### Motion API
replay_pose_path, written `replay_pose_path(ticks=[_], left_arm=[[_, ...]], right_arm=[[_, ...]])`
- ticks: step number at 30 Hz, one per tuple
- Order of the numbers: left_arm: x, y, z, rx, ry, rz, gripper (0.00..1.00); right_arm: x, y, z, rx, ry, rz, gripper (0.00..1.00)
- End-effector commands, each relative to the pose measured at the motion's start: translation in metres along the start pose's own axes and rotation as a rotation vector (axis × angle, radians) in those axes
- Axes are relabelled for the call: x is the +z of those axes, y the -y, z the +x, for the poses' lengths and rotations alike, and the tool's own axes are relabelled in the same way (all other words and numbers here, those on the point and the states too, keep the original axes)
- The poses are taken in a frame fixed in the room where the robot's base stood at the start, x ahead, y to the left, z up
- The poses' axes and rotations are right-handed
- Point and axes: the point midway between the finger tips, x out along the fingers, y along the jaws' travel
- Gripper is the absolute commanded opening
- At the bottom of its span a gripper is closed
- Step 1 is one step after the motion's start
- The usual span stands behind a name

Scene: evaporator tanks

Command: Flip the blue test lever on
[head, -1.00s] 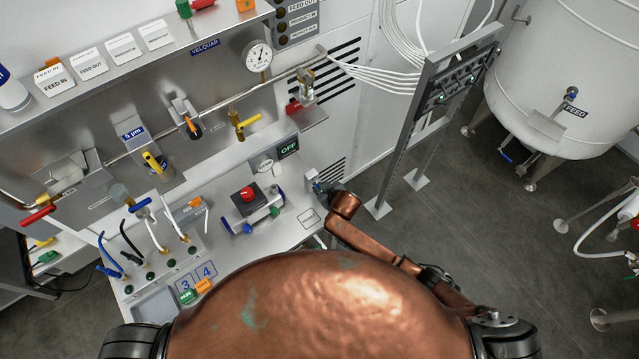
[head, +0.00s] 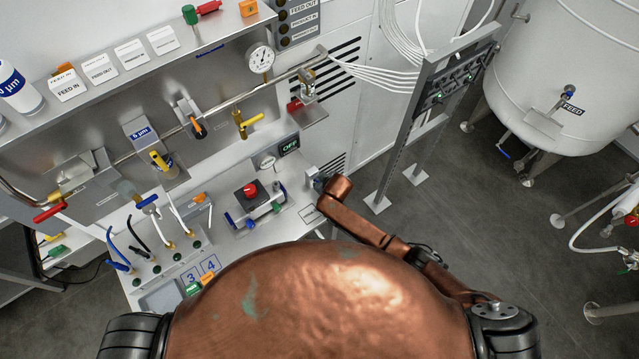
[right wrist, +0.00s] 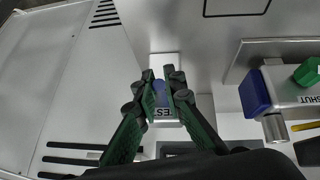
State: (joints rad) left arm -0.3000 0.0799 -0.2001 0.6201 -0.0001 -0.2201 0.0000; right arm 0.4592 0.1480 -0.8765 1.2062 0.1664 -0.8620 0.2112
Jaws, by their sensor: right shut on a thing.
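The blue test lever (right wrist: 158,87) is a small blue handle on a pale plate, seen in the right wrist view. A white label (right wrist: 164,113) below it shows only the letters "ES". My right gripper (right wrist: 161,74) is shut on the lever, one dark green finger on each side, which hide much of it. In the head view my right gripper (head: 321,184) is at a small grey box (head: 310,174) on the bench's right edge, and my copper-coloured arm hides the lever's position. My left gripper is in neither view.
Left of that box on the bench stand a red-button box (head: 249,191) with blue and green parts and a dark display (head: 289,146) reading OFF. A pipe with coloured valves runs behind. A metal rack (head: 440,90) with cables and a white tank (head: 570,70) stand right. Open floor lies between.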

Motion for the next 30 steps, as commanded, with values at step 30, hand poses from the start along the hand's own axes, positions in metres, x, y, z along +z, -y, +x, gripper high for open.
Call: replay_pose_path(ticks=[30], left_arm=[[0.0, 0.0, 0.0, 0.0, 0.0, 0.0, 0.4]], right_arm=[[-0.001, 0.0, -0.058, -0.001, -0.004, 0.001, 0.27]])
